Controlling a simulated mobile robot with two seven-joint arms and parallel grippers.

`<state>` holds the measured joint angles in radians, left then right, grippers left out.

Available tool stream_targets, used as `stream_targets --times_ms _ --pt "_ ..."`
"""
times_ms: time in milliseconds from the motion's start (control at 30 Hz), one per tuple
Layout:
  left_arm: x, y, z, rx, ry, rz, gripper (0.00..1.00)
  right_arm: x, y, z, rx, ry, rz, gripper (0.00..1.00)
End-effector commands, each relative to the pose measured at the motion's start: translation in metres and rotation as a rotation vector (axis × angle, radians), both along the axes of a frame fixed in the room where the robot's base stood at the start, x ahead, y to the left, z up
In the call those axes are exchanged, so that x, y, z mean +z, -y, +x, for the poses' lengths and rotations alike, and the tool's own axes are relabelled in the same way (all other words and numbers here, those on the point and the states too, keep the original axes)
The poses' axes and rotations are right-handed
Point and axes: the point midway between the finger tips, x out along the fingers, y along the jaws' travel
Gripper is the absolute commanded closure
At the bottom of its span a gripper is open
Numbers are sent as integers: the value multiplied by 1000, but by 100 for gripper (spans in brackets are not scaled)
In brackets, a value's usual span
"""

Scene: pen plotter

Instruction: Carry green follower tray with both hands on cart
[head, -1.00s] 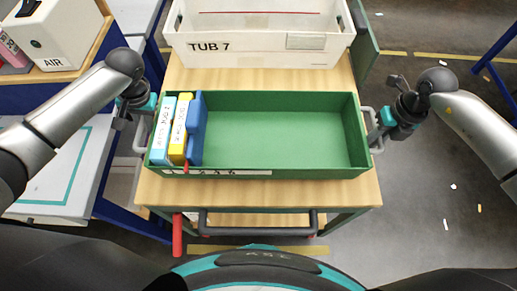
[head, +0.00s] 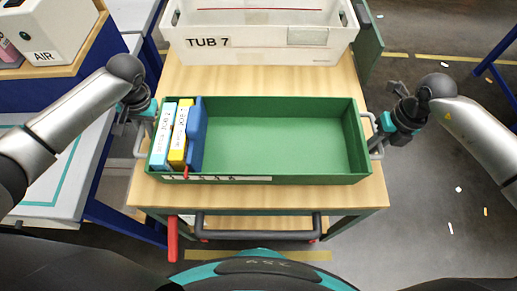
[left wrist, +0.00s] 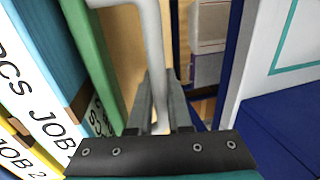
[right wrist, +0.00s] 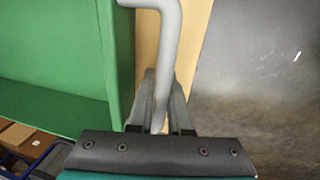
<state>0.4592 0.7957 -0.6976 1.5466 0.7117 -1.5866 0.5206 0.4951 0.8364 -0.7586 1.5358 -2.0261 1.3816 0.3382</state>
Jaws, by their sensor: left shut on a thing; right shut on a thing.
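The green follower tray (head: 280,140) is over the wooden top of the cart (head: 270,200); I cannot tell whether it touches the top. Light blue, yellow and dark blue holders (head: 195,138) stand at its left end. My left gripper (head: 140,130) is shut on the tray's left grey handle, which shows in the left wrist view (left wrist: 155,60). My right gripper (head: 381,134) is shut on the right grey handle, clear in the right wrist view (right wrist: 165,50). The fingertips are partly hidden in the head view.
A white tub marked TUB 7 (head: 260,50) stands at the cart's back, behind the tray. A white AIR box (head: 55,30) is on a bench at far left. The cart's dark push bar (head: 260,225) is at the front. Open floor (head: 440,200) lies to the right.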

Motion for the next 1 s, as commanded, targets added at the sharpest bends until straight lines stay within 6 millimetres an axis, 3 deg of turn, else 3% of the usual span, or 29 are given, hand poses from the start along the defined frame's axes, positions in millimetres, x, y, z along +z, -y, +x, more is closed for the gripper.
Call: stream_targets --times_ms 33,67,300,667,1000 --pt "-3 0 1 0 3 0 100 -3 0 1 0 2 0 100" --pt "-3 0 0 0 1 0 81 -3 0 0 0 -1 0 81" --pt "-1 0 0 0 0 0 54 -2 0 0 0 0 0 54" --pt "4 2 1 -2 2 -3 53 -1 -1 0 1 1 3 53" --pt "53 12 2 -3 6 -1 53 -1 -2 0 2 1 4 53"
